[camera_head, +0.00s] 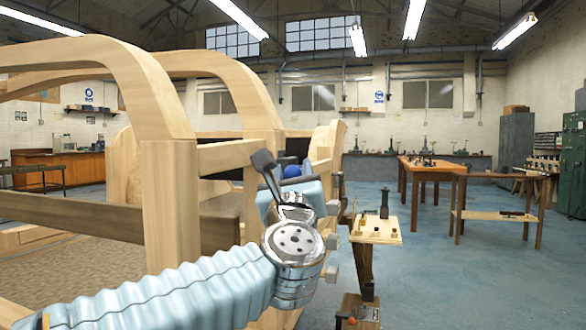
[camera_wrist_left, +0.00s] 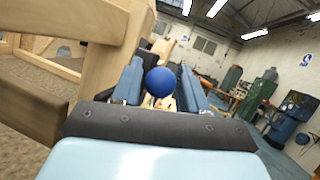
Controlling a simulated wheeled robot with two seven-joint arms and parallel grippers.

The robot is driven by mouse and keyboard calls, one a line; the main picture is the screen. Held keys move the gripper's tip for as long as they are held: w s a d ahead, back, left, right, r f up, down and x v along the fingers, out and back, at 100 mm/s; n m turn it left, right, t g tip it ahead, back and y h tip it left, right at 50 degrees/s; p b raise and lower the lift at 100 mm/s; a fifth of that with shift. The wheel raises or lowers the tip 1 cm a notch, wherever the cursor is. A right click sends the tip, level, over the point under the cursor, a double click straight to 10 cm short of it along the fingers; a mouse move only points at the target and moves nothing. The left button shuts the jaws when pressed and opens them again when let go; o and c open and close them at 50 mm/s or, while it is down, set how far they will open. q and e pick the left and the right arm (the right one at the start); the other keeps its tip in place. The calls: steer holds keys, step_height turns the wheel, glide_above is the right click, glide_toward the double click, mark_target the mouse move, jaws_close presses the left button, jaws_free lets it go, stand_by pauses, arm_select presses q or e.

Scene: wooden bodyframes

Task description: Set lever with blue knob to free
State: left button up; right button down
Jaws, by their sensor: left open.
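In the left wrist view the round blue knob (camera_wrist_left: 160,82) sits between the two fingers of my left gripper (camera_wrist_left: 163,86). The fingers are apart, with one on each side of the knob. I cannot tell whether either finger touches it. The lever's shaft is mostly hidden behind the knob and gripper. In the head view my left gripper (camera_head: 279,174) is partly hidden by its own wrist. My right gripper is not in view.
A wooden bodyframe (camera_head: 160,150) stands close on the left, its post right beside my left gripper. A small wooden stand (camera_head: 378,232) with tools is to the right. Workbenches (camera_head: 432,170) stand farther back. The blue floor (camera_head: 450,280) at right is clear.

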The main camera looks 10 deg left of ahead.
arm_select(q)
steer(key=shift+w, duration=0.1)
jaws_close()
steer(key=shift+r, duration=0.1)
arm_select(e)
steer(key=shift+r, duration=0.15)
